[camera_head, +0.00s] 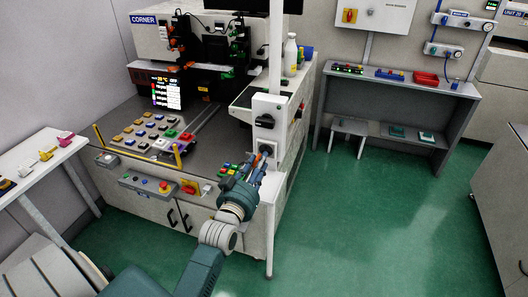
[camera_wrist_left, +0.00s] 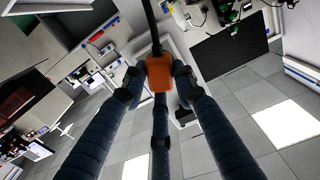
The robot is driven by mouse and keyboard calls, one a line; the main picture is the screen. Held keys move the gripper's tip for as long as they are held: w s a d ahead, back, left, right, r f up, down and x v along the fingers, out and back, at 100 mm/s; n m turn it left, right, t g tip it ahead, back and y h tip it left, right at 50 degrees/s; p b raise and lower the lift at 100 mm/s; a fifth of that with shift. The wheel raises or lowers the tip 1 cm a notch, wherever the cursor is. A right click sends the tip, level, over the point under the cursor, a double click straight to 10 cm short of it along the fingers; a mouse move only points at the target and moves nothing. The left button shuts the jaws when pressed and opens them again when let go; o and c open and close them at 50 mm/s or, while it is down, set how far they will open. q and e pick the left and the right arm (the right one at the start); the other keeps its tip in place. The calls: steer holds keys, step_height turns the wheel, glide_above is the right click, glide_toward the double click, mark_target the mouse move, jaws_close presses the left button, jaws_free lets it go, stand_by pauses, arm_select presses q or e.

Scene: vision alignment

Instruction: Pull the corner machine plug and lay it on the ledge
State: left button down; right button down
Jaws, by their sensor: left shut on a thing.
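The corner machine (camera_head: 190,90) stands at the centre left in the head view, with a blue CORNER sign (camera_head: 143,19). Whether the plug still touches a socket is hidden. My right gripper is out of view.
A panel of coloured buttons (camera_head: 227,171) lies left of my gripper. Bottles (camera_head: 290,55) stand on the machine's side top. A grey workbench (camera_head: 400,82) is at the back right. The green floor (camera_head: 350,210) to the right is clear.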

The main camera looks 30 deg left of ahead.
arm_select(q)
steer(key=shift+p+v, duration=0.6)
steer(key=shift+v, duration=0.8)
steer(key=s+d+r+m+h+b, duration=0.1)
steer(key=s+d+h+b, duration=0.15)
steer(key=s+d, duration=0.45)
steer(key=s+d+r+m+h+b, duration=0.15)
steer(key=s+d+b, duration=0.25)
steer(key=d, duration=0.6)
steer(key=s+f, duration=0.2)
steer(key=s, duration=0.6)
steer(key=w+d+r+m+g+h, duration=0.2)
steer(key=w+d+m+g+h, duration=0.2)
steer(key=d+m+h, duration=0.2)
steer(key=w+d+r+m+g+h, duration=0.2)
steer(key=d+m+g+h, duration=0.3)
steer(key=d+h, duration=0.5)
steer(key=shift+w+d+r+m, duration=0.3)
steer(key=shift+w+d+m, duration=0.45)
steer(key=shift+w+m, duration=0.15)
steer(key=shift+r+m+g+h, duration=0.1)
steer(key=shift+m+g+h, duration=0.25)
steer(key=shift+g+h, duration=0.05)
